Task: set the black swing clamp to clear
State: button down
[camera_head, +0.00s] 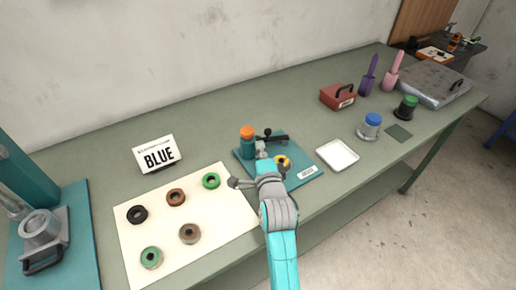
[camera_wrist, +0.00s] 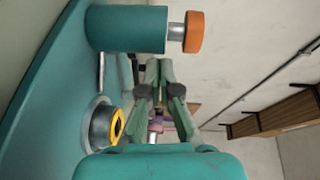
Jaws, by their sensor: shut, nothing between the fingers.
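The black swing clamp (camera_head: 269,136) shows in the head view as a dark bar with a small knob. It extends right from beside the teal post (camera_head: 247,147) with an orange cap (camera_head: 247,131), above the teal fixture plate (camera_head: 306,174). My gripper (camera_head: 262,153) is over the plate, just in front of the clamp; touching or apart cannot be told. In the wrist view, my gripper (camera_wrist: 159,68) is shut and empty, beside the post (camera_wrist: 128,29) and its orange cap (camera_wrist: 194,32). A yellow ring (camera_wrist: 117,124) sits in a grey seat. I cannot make out the clamp there.
A cream mat (camera_head: 208,238) with several coloured rings lies left, below a sign reading BLUE (camera_head: 157,154). A white tray (camera_head: 338,155) stands right of the plate. A red box (camera_head: 338,96) and blue-lidded jar (camera_head: 370,126) stand farther right. Bare green bench lies behind the fixture.

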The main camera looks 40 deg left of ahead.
jog(key=s, duration=0.3)
jog(key=s+a, duration=0.1)
jog(key=s, duration=0.2)
jog(key=s+a, duration=0.1)
jog(key=s, duration=0.2)
jog(key=shift+s+r, duration=0.1)
jog(key=shift+r, duration=0.15)
jog(key=shift+d, duration=0.1)
